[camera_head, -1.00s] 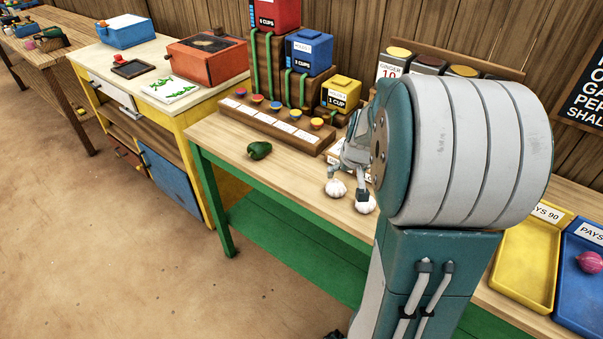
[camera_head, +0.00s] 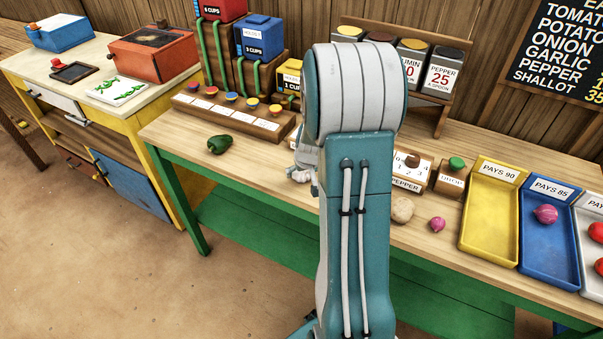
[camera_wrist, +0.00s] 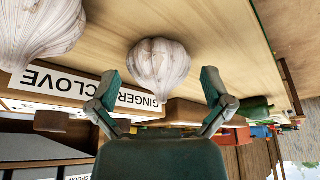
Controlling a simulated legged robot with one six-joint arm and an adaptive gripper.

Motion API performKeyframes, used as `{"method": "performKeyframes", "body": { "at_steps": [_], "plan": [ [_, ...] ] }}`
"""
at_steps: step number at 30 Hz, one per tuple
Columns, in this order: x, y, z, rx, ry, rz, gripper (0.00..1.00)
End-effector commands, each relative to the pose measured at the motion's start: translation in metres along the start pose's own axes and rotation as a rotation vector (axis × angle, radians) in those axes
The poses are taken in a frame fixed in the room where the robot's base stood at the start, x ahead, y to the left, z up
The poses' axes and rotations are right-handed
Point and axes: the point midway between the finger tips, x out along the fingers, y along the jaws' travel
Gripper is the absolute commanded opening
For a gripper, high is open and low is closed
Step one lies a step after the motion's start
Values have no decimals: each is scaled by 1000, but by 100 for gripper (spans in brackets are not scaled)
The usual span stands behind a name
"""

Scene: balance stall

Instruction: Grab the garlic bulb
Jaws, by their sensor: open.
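A white garlic bulb (camera_wrist: 160,66) stands between the spread fingers of my gripper (camera_wrist: 161,88) in the wrist view, with space between it and both fingertips. A second garlic bulb (camera_wrist: 38,32) is at the upper left of that view, outside the fingers and cut off by the frame. In the head view my arm hides most of this spot; only part of a white bulb (camera_head: 300,176) shows beside my gripper (camera_head: 308,170). My gripper is open and holds nothing.
A label strip reading GINGER and CLOVE (camera_wrist: 75,84) lies close behind the bulbs. A green pepper (camera_head: 220,144) lies left on the table, a potato (camera_head: 402,210) and a shallot (camera_head: 438,224) to the right. Yellow (camera_head: 488,245) and blue trays (camera_head: 535,268) stand at far right.

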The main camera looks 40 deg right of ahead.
Motion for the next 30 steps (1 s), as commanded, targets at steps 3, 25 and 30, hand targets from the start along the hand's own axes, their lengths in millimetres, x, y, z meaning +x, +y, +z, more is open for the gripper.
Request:
{"method": "performKeyframes", "body": {
  "at_steps": [3,25,30],
  "plan": [
    [10,0,0,1,-2,0,100],
    [11,0,0,1,-1,0,35],
    [6,0,-2,1,1,-1,35]
  ]
}}
